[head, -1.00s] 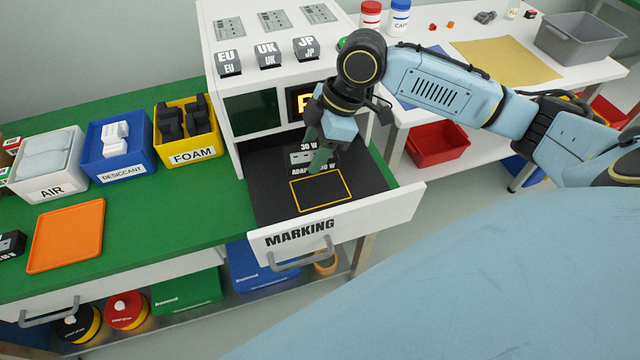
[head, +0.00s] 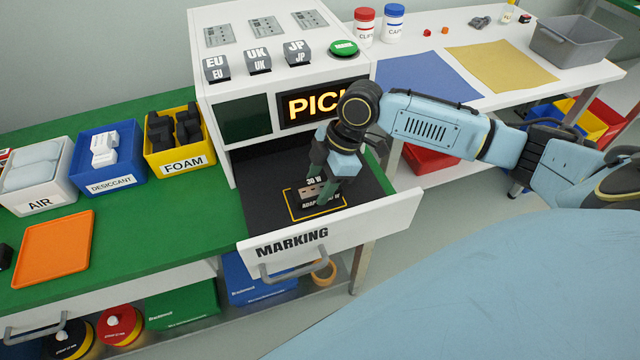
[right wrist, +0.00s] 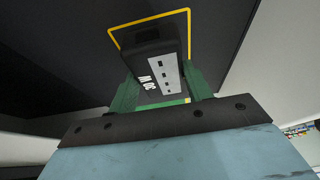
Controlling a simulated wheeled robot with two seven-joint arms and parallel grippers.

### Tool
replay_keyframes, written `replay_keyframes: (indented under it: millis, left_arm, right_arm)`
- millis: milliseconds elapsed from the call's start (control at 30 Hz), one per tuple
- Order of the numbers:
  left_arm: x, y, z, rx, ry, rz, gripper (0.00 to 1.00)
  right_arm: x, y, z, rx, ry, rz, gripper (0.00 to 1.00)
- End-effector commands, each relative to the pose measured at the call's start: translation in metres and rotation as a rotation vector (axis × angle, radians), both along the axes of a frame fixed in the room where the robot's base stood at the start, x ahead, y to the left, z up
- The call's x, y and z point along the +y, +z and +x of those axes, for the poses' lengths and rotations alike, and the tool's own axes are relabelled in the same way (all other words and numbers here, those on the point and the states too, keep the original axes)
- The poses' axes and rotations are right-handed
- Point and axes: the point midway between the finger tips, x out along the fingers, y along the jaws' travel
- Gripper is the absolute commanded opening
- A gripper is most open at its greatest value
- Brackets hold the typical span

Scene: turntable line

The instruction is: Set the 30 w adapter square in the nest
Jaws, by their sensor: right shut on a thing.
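The 30 W adapter (head: 311,191) is a dark block with a light slotted face and white lettering. My right gripper (head: 322,184) is shut on it, with a green finger on each side, as the right wrist view shows for the adapter (right wrist: 150,62) too. The nest (head: 292,214) is a yellow-outlined rectangle on the black floor of the open MARKING drawer. The gripper hides part of the nest. My left gripper is not in view.
The foam bin (head: 178,140), desiccant bin (head: 108,155) and orange tray (head: 52,248) are on the green bench to the left.

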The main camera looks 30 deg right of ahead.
Motion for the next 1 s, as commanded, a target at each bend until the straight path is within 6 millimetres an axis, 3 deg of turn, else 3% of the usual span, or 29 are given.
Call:
replay_keyframes:
  millis: [33, 367, 400, 533, 833, 1000]
  left_arm:
    - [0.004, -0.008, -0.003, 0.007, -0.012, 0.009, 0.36]
    - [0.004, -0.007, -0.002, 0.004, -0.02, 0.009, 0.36]
    - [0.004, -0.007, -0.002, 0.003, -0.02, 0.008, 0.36]
    - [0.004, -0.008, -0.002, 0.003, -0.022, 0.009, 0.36]
    - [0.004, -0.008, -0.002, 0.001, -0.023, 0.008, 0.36]
    - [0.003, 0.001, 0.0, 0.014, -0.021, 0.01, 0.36]
  right_arm:
    - [0.0, -0.011, 0.001, -0.003, 0.0, 0.001, 0.21]
    - [0.0, -0.014, 0.001, -0.003, 0.0, 0.001, 0.21]
    - [0.0, -0.014, 0.0, -0.002, 0.0, 0.0, 0.55]
    - [0.0, -0.014, 0.0, -0.002, 0.001, 0.001, 0.71]
    - [0.0, -0.013, 0.001, -0.002, 0.0, 0.0, 0.71]
    - [-0.003, -0.002, 0.0, -0.001, 0.0, 0.0, 0.71]
